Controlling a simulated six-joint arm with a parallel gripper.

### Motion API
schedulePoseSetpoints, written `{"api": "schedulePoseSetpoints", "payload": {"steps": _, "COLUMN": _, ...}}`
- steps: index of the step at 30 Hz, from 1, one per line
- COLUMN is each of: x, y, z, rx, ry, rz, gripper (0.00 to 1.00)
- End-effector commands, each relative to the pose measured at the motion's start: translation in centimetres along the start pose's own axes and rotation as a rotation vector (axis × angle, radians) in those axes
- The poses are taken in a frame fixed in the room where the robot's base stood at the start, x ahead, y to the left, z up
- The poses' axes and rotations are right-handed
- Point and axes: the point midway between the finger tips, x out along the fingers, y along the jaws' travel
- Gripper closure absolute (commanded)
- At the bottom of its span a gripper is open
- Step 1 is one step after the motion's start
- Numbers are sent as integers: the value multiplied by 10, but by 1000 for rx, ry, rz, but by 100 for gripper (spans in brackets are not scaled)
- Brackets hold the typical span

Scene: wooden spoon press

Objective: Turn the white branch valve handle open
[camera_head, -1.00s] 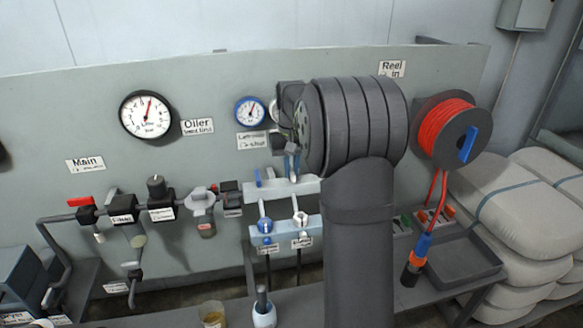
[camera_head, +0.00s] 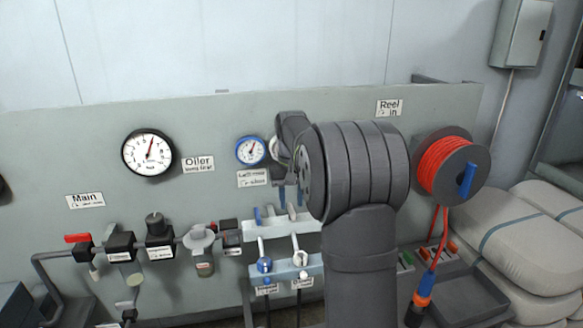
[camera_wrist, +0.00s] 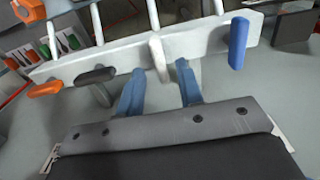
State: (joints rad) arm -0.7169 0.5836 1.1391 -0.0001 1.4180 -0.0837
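The white branch valve handle (camera_wrist: 158,57) hangs from a pale manifold bar (camera_wrist: 190,43) in the wrist view. Its tip lies between my gripper's two blue fingertips (camera_wrist: 160,70), with gaps visible on both sides. My gripper is open and holds nothing. In the head view my gripper (camera_head: 290,192) is just above the white handle (camera_head: 291,210) at the manifold bar (camera_head: 277,228). My own arm hides the bar's right part there.
A blue handle (camera_wrist: 238,43) sits on one side of the white one in the wrist view. A black handle (camera_wrist: 95,76) and an orange handle (camera_wrist: 45,89) sit on the other. In the head view, a red hose reel (camera_head: 446,166) is on the right.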

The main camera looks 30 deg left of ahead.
Motion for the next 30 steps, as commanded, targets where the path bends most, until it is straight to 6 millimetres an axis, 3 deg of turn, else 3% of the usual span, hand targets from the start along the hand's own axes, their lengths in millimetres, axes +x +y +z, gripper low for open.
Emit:
{"api": "schedulePoseSetpoints", "payload": {"steps": 15, "x": -123, "y": 0, "z": -1, "rx": 0, "ry": 5, "rz": 1, "gripper": 66}}
{"api": "schedulePoseSetpoints", "payload": {"steps": 22, "x": -148, "y": 0, "z": 0, "rx": 0, "ry": 1, "rz": 0, "gripper": 66}}
{"api": "schedulePoseSetpoints", "payload": {"steps": 30, "x": -152, "y": 0, "z": 0, "rx": 0, "ry": 1, "rz": 0, "gripper": 66}}
